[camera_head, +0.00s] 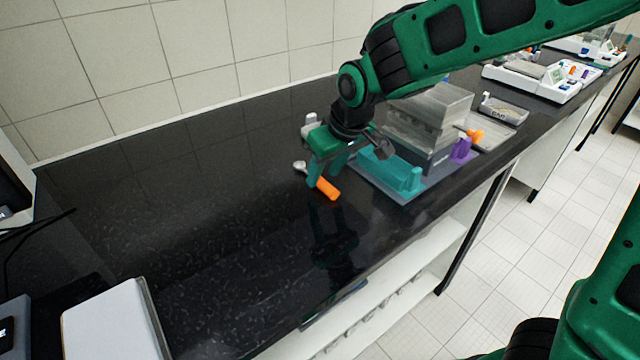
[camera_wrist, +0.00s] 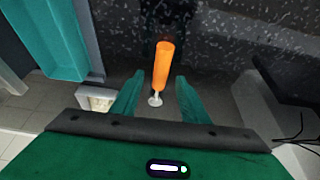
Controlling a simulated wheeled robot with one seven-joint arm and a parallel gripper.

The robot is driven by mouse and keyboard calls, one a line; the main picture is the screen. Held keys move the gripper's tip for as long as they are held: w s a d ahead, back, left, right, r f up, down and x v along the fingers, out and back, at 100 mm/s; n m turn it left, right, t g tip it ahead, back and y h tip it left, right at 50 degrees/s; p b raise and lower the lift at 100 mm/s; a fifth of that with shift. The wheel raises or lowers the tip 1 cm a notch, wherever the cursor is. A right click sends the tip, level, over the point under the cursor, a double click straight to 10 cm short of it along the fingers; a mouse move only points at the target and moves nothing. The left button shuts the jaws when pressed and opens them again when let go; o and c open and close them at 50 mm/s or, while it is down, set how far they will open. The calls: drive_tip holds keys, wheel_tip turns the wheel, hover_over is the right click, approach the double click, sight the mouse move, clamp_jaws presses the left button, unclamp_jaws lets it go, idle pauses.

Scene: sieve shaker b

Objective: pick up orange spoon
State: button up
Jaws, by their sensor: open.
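The orange spoon (camera_head: 326,188) lies on the black benchtop. It has a thick orange handle and a small pale bowl at its far-left end in the head view. In the wrist view my gripper (camera_wrist: 158,88) is open and empty, with a gap on both sides of the spoon. I cannot tell the exact height of the fingertips above the bench.
A grey tray (camera_head: 402,194) with a teal part (camera_head: 392,170) stands just right of my gripper. A clear stacked box (camera_head: 430,118) and a purple item (camera_head: 461,150) are behind it. The black benchtop (camera_head: 200,210) to the left is clear.

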drive_tip(key=shift+x, duration=1)
drive_tip(key=shift+f, duration=0.1)
clamp_jaws()
